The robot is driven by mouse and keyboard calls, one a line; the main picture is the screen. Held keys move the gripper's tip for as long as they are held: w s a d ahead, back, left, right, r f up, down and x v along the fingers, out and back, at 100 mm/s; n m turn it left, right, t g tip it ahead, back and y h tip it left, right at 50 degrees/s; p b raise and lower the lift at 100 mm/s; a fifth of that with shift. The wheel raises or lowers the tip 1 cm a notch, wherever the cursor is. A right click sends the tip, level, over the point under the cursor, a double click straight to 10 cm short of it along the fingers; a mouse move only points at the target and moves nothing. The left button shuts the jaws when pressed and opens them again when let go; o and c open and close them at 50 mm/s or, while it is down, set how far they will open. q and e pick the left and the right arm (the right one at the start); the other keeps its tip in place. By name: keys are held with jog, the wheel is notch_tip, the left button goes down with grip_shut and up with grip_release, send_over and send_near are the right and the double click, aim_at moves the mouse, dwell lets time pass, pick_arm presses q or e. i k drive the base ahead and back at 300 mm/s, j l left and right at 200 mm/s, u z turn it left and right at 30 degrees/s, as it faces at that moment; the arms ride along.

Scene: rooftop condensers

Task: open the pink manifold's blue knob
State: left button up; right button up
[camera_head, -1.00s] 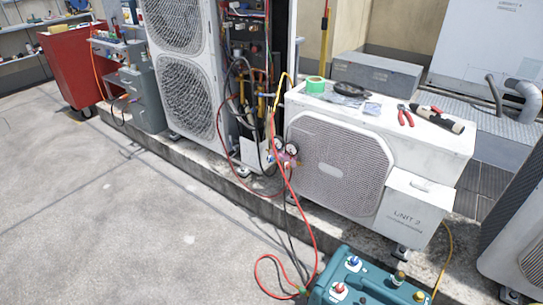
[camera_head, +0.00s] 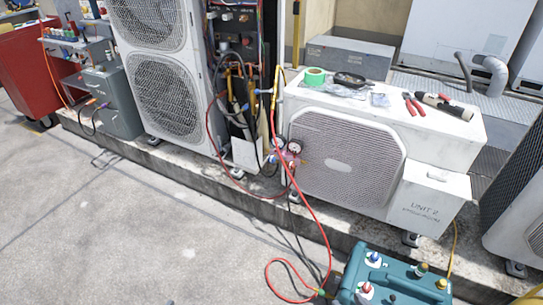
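The pink manifold (camera_head: 291,158) with its round gauges hangs at the left front edge of the low white condenser unit, in the middle of the view. Red, yellow and dark hoses run from it. A small blue part (camera_head: 274,159) shows at its left side; the setting of this knob is too small to tell. Neither of my grippers is in view.
The low white condenser (camera_head: 440,142) carries green tape (camera_head: 315,76) and red-handled pliers (camera_head: 413,105) on top. A teal machine (camera_head: 398,275) stands in front. A tall open condenser (camera_head: 165,85) is left. A red hose (camera_head: 318,222) loops over the floor. Left foreground is clear.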

aim_at(272, 160)
jog(key=i+j+z, duration=0.1)
jog(key=j, duration=0.2)
jog(key=i+j+z, duration=0.1)
jog(key=j, duration=0.2)
jog(key=i+j+z, duration=0.1)
jog(key=j, duration=0.2)
jog(key=i+j+z, duration=0.3)
jog(key=j, duration=0.35)
jog(key=i+j+z, duration=0.1)
jog(key=i+j, duration=0.15)
jog(key=i+j+z, duration=0.15)
jog(key=j, duration=0.3)
jog(key=i+j+z, duration=0.15)
jog(key=j, duration=0.25)
jog(key=i+j, duration=0.15)
jog(key=j, duration=0.15)
jog(key=i+j+z, duration=0.1)
jog(key=j, duration=0.2)
jog(key=i+j, duration=0.15)
jog(key=j, duration=0.15)
jog(key=i+j, duration=0.35)
jog(key=i, duration=0.15)
jog(key=z, duration=0.05)
